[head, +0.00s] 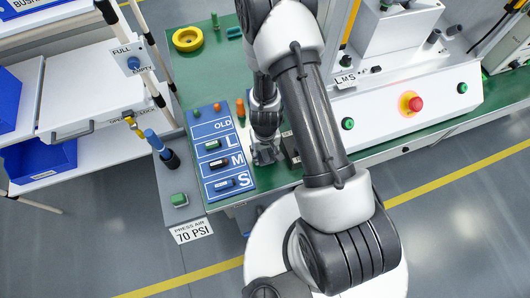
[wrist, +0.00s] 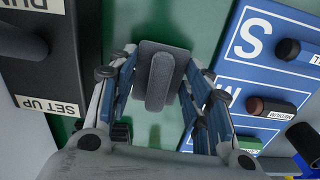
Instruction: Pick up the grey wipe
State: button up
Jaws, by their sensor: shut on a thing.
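The grey wipe (wrist: 160,78), a flat grey rectangle with a rounded raised bar, is between my gripper's fingers (wrist: 160,72) in the wrist view. The fingers are shut on it from both sides. Green table surface shows around and beneath it; how far it is above the table I cannot tell. In the head view my gripper (head: 265,155) points down just right of the blue board, and the wipe is hard to make out there.
The blue board (head: 219,127) marked OLD, L, M, S lies close left, with pegs on it. A black SET UP panel (wrist: 48,88) is close by in the wrist view. A yellow ring (head: 187,39) lies on the green table. A white console with a red button (head: 415,104) stands right.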

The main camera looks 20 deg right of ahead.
aim_at(265, 153)
notch_tip(265, 153, up, 19)
jog(key=p, duration=1.8)
jog(key=shift+f, duration=0.2)
jog(key=o, duration=0.4)
jog(key=c, duration=0.6)
